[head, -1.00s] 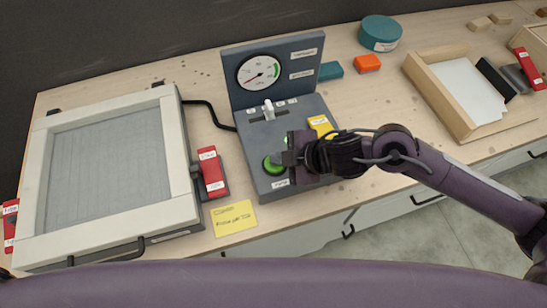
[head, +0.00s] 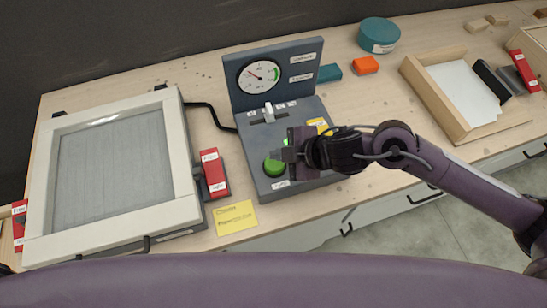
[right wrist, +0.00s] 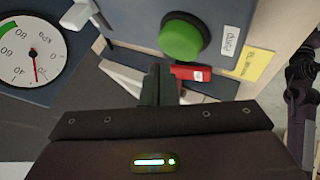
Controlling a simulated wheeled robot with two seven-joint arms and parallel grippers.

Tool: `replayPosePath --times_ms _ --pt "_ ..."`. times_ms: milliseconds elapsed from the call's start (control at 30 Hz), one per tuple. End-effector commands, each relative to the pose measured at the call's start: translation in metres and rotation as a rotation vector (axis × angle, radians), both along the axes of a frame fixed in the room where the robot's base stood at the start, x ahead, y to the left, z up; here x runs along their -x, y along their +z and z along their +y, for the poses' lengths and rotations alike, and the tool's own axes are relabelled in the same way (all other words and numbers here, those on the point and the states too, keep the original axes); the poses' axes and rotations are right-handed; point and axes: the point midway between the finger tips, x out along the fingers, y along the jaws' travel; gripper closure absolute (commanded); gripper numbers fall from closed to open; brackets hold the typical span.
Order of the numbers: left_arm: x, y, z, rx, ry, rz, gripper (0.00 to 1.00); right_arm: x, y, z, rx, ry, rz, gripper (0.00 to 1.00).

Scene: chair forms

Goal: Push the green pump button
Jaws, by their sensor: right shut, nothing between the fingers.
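The green pump button (head: 274,167) is a round cap at the front left of a grey control box (head: 262,190). It also shows whole in the right wrist view (right wrist: 182,38), beside a label reading "Pump". My right gripper (head: 283,155) is shut and empty, with its tips just beside the button in the head view. In the right wrist view the shut fingers (right wrist: 158,82) show below the button with a gap in the picture. A dial gauge (head: 259,77) stands on the box's back panel, its needle pointing up and left. My left gripper is not seen.
A white-framed panel (head: 185,150) with red clamps (head: 214,173) lies left of the box. A yellow note (head: 235,217) lies in front. A wooden tray (head: 437,97), an orange block (head: 365,65) and a teal tin (head: 379,36) are to the right.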

Motion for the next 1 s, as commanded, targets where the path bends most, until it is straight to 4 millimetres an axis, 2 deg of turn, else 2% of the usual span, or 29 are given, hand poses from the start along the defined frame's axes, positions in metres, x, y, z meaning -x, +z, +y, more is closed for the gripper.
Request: replayPosePath --times_ms 33,100,467,1000 --pt "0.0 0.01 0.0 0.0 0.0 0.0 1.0 0.0 0.01 0.0 -0.001 0.0 -0.001 1.0" --pt "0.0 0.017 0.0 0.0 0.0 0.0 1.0 0.0 0.018 0.0 -0.001 0.001 0.0 1.0" --pt "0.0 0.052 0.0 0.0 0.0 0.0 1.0 0.0 0.052 0.0 0.0 0.001 0.001 1.0" --pt "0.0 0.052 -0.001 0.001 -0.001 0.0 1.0 0.0 0.053 0.0 0.0 0.0 0.0 1.0"
